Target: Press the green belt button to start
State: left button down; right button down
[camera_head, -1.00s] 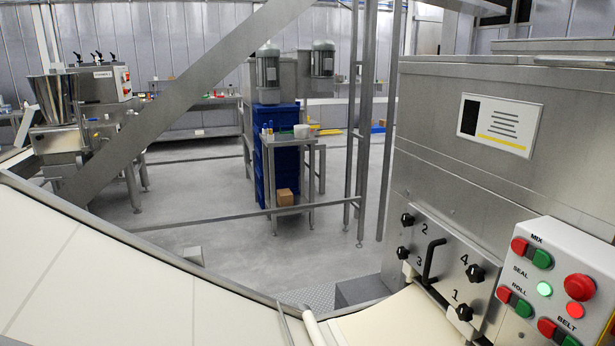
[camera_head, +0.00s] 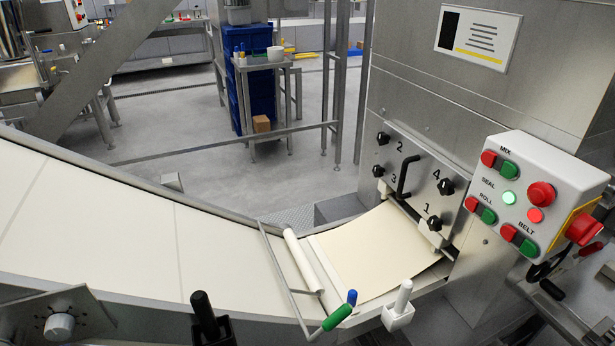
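The white control box (camera_head: 548,180) is on the right, beside the steel machine. Its BELT pair sits at the lower edge: a red button (camera_head: 508,232) on the left and the green belt button (camera_head: 528,247) to its right. The MIX pair and the ROLL pair (camera_head: 480,209) are above and to the left. A SEAL lamp (camera_head: 509,198) glows green, and a red lamp (camera_head: 535,215) is lit. I see neither gripper clearly in the head view, and nothing covers the green belt button.
A pale dough sheet (camera_head: 370,250) lies on the chute from the machine. A frame with a green handle (camera_head: 337,317) crosses the near edge.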

aim_at(528, 249)
jog(key=z, duration=1.35)
